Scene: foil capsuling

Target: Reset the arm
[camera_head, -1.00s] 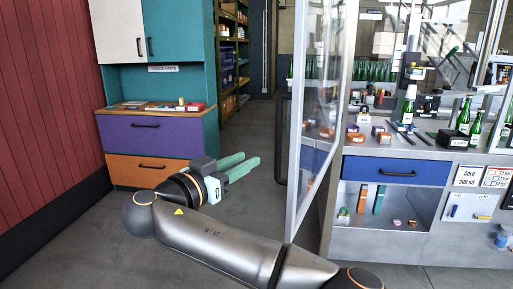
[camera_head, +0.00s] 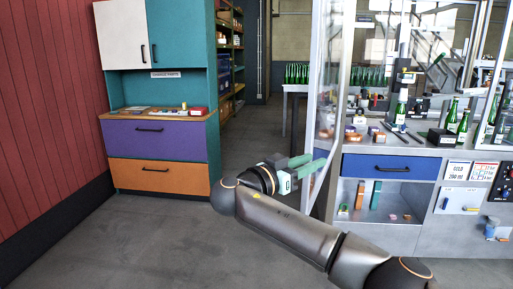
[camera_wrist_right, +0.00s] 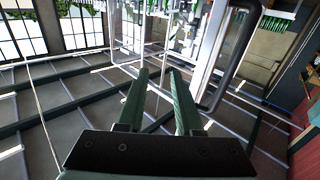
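My right gripper (camera_head: 308,166) has green fingers and shows in the middle of the head view, in front of the open glass door's lower part. In the right wrist view the right gripper (camera_wrist_right: 156,75) has its two fingers apart with nothing between them, so it is open and empty. My right arm reaches in from the bottom right of the head view. My left gripper is not in view.
The glass door (camera_head: 326,100) of the machine stands beside my right gripper; its handle (camera_wrist_right: 232,55) shows in the wrist view. The workbench with a blue drawer (camera_head: 390,167) and green bottles (camera_head: 452,116) is at right. A cabinet with an orange drawer (camera_head: 158,178) is at left. The floor between is clear.

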